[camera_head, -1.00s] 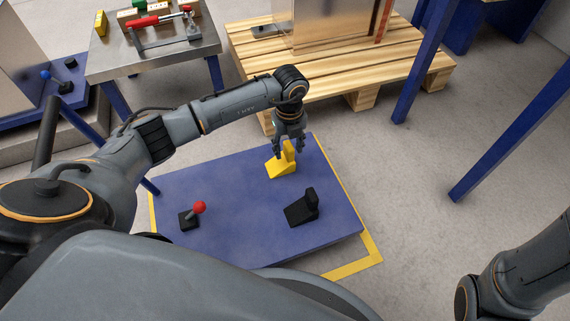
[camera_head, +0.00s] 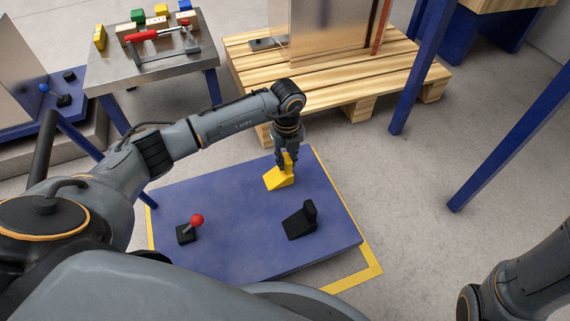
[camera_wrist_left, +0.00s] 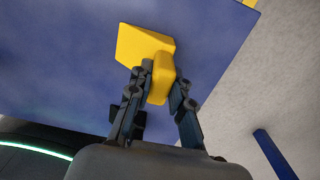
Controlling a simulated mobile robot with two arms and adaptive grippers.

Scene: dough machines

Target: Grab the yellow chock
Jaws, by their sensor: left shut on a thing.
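The yellow chock (camera_head: 279,178) is at the far right part of the blue platform (camera_head: 225,215), a wedge with an upright end. My left gripper (camera_head: 287,160) is above it, pointing down, with its fingers shut on the upright end. In the left wrist view the yellow chock (camera_wrist_left: 145,48) shows its block end between the two fingers of the gripper (camera_wrist_left: 160,92). I cannot tell whether the chock touches the platform. The right gripper is out of view; only part of my right arm shows at the lower right.
A black chock-shaped pedal (camera_head: 300,221) and a red-knobbed joystick (camera_head: 191,228) stand on the platform. A wooden pallet (camera_head: 400,88) with a metal box is behind. A metal table (camera_head: 150,65) with a red clamp and coloured blocks is at the back left. Blue posts stand at right.

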